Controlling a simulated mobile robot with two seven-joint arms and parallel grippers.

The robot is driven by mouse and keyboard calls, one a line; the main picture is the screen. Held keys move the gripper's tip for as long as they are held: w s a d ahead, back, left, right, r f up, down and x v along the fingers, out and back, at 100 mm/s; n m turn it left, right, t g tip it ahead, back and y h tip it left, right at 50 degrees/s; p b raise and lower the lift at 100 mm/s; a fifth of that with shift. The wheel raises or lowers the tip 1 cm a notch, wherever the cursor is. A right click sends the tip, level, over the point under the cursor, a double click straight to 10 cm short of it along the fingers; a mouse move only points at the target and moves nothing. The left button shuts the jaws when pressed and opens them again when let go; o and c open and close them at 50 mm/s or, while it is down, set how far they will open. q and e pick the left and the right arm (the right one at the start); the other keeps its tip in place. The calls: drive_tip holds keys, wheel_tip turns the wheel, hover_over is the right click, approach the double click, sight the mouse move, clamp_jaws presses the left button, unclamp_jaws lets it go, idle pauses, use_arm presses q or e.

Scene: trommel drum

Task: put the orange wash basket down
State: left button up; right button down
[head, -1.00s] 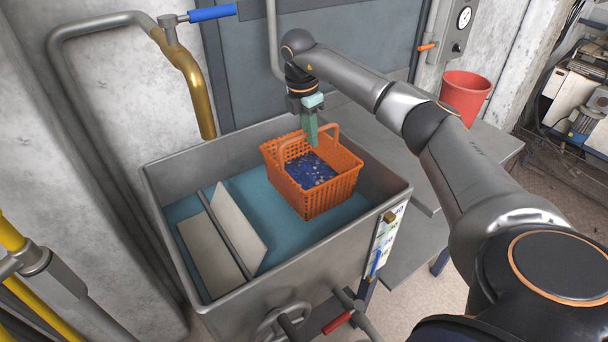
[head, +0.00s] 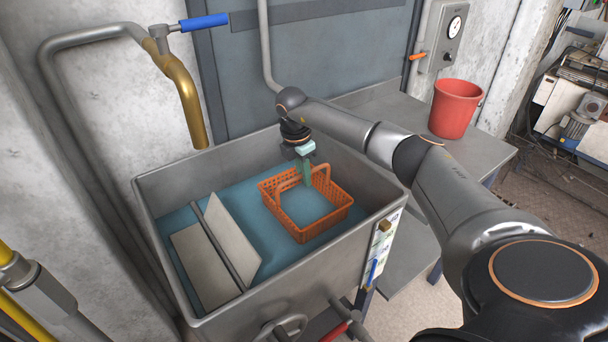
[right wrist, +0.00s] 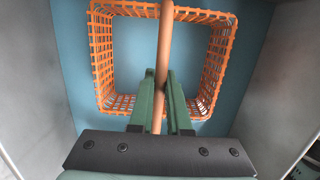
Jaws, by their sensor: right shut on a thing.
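The orange wash basket (head: 325,226) is upright inside the grey trough (head: 160,236), right of its middle. Blue water (head: 268,252) shows around it and inside its walls, so its lower part looks submerged. My right gripper (head: 306,179) is shut on the basket's handle from above. In the right wrist view, the green fingers (right wrist: 161,88) close on the handle (right wrist: 165,40), with the basket's lattice wall (right wrist: 103,62) around it. Whether the basket touches the trough floor cannot be told. No contents show in it now. My left gripper is out of view.
A pale slanted divider (head: 235,240) stands in the trough's left part. A brass spout (head: 186,100) hangs over the back left rim. A red bucket (head: 455,108) stands on the grey bench (head: 400,105) at right. Open water lies between divider and basket.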

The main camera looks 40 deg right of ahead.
drive_tip(key=shift+f, duration=0.1)
drive_tip(key=c, duration=0.9)
unclamp_jaws()
drive_tip(key=r, duration=0.4)
drive_tip(key=a+r, duration=0.1)
drive_tip(key=r, duration=0.3)
drive_tip(key=r+p, duration=0.1)
drive_tip(key=r, duration=0.3)
drive_tip(key=shift+w+a+r, duration=0.1)
drive_tip(key=shift+a, duration=0.3)
